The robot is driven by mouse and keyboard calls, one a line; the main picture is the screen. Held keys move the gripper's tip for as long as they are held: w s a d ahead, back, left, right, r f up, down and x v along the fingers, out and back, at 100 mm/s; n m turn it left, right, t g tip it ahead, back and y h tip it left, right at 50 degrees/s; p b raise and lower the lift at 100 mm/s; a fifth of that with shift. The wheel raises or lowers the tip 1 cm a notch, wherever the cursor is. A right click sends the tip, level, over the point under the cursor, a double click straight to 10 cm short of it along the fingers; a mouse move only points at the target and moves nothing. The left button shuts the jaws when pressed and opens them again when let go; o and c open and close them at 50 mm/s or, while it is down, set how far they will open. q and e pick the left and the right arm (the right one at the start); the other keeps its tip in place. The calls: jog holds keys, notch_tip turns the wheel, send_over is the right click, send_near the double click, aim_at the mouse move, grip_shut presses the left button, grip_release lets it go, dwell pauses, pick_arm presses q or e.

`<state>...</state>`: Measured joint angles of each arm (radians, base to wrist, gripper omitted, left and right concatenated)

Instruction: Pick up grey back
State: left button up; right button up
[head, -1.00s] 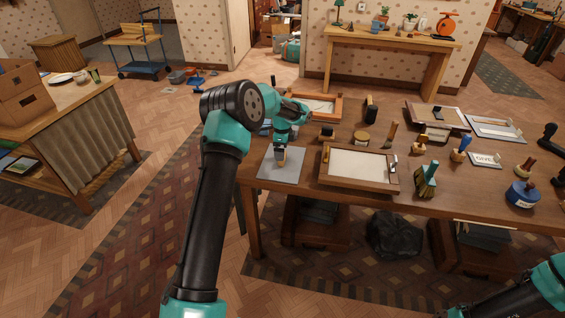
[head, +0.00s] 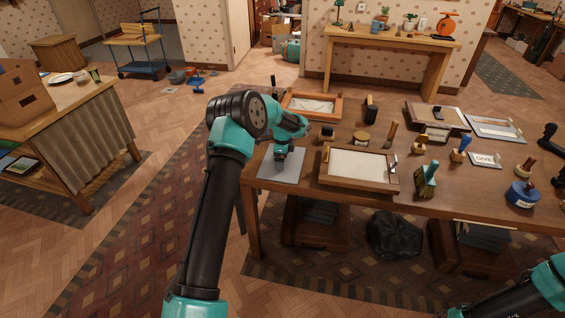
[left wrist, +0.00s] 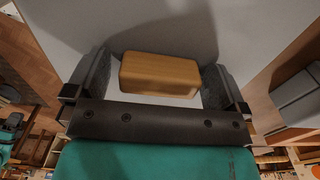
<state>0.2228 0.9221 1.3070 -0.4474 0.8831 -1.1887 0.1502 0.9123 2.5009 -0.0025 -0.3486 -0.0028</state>
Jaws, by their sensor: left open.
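A flat grey sheet (head: 292,176) lies on the near left corner of the long wooden table. It fills much of the left wrist view (left wrist: 95,22) as a pale grey surface. My left gripper (head: 280,164) points down over it. In the left wrist view a wooden block (left wrist: 160,73) sits between the two dark fingers of this gripper (left wrist: 155,84). The fingers are open, with a narrow gap visible on the left of the block. In the head view the block is hidden by the gripper. I cannot tell which thing is the grey back. My right gripper is outside the frames.
A wooden framed tray (head: 358,163) stands just right of the grey sheet, and another frame (head: 313,105) lies behind. A green brush (head: 427,180), a blue round stamp (head: 521,194) and other tools crowd the table's right. The table's left edge is close to the gripper.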

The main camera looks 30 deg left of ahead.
pick_arm(q)
jog(key=c, duration=1)
jog(key=shift+r, duration=0.5)
notch_tip(320, 180, up, 3)
jog(key=shift+f, duration=0.1)
jog(key=s+d+r, duration=0.1)
jog(key=s+d, duration=0.7)
jog(key=s, duration=0.5)
jog(key=shift+s+d, duration=0.25)
jog(key=shift+s, duration=0.05)
